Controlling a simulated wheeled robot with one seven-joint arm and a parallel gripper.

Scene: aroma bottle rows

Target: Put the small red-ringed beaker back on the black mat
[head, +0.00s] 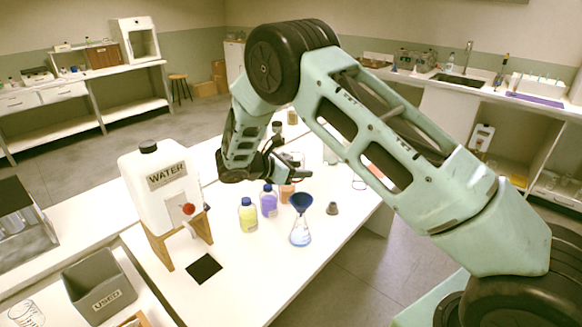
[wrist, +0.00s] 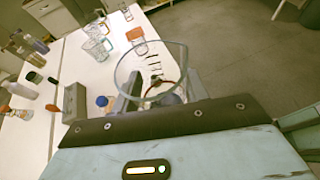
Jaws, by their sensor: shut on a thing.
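My gripper (wrist: 160,90) is shut on a clear glass beaker (wrist: 150,62), whose open rim faces the wrist camera. A red ring shows low on the beaker, between the fingers. In the head view my gripper (head: 296,172) hangs over the white table behind the coloured bottles; the beaker is hard to make out there and partly hidden by the fingers. The black mat (head: 204,268) is a bare dark square near the table's front left, in front of the water container. My gripper is well behind it and to its right.
A white water container (head: 160,190) stands on a wooden stand left of the gripper. Yellow (head: 249,216) and purple (head: 268,202) bottles and a blue-funnelled flask (head: 301,225) stand between gripper and mat. A grey bin (head: 98,285) is at lower left. Other glassware (wrist: 97,48) stands on the table.

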